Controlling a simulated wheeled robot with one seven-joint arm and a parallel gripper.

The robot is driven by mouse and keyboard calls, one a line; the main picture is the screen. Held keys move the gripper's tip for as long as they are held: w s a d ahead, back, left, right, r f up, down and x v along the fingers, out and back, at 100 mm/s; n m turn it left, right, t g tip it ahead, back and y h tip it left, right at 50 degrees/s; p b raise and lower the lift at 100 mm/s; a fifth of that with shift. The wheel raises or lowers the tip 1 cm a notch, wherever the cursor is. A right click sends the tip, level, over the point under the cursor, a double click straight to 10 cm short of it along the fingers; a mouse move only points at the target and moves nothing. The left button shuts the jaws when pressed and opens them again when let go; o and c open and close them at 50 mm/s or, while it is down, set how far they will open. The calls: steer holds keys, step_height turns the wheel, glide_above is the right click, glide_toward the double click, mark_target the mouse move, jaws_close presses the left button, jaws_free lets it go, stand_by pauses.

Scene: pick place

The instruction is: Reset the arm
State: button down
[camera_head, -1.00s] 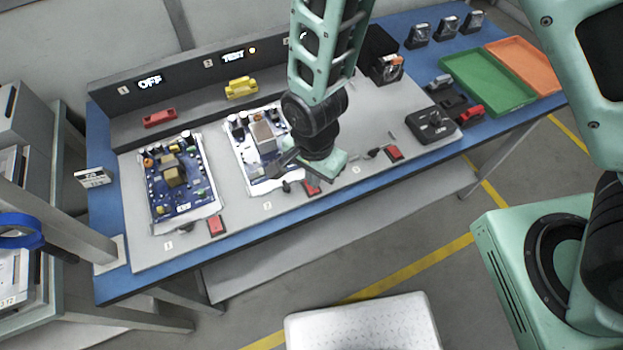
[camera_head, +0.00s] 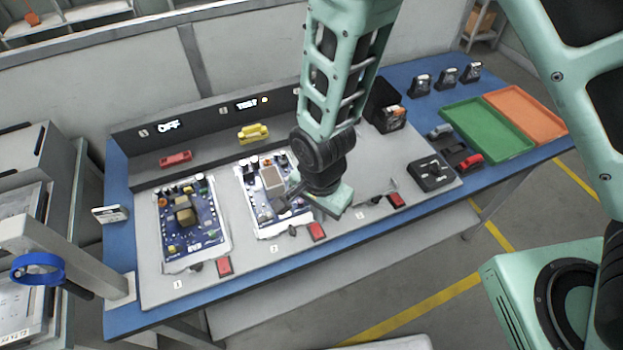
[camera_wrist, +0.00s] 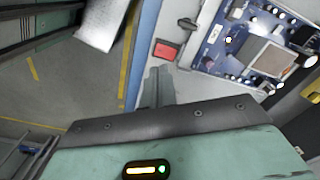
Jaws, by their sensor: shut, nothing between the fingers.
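My gripper (camera_head: 289,200) is shut and empty. It hangs over the front part of the second circuit board (camera_head: 262,205), to the right of the first circuit board (camera_head: 188,222). In the wrist view my closed fingers (camera_wrist: 158,76) point toward the table's edge, beside a red switch (camera_wrist: 166,50) and a circuit board (camera_wrist: 262,45). They look apart from both, though the exact height is hard to tell.
The blue workbench (camera_head: 122,290) carries a green tray (camera_head: 485,130) and an orange tray (camera_head: 525,115) at right. A black box (camera_head: 384,107) stands behind my arm. Red switches (camera_head: 317,231) line the front.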

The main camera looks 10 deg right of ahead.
steer(key=s+d+r+n, duration=0.4)
steer(key=r+n, duration=0.4)
steer(key=r, duration=0.3)
steer(key=s+d+r+n, duration=0.4)
steer(key=s+r+n, duration=0.3)
steer(key=r, duration=0.4)
steer(key=shift+s+r+n+y, duration=0.15)
steer(key=shift+r+n+y, duration=0.2)
steer(key=shift+n, duration=0.45)
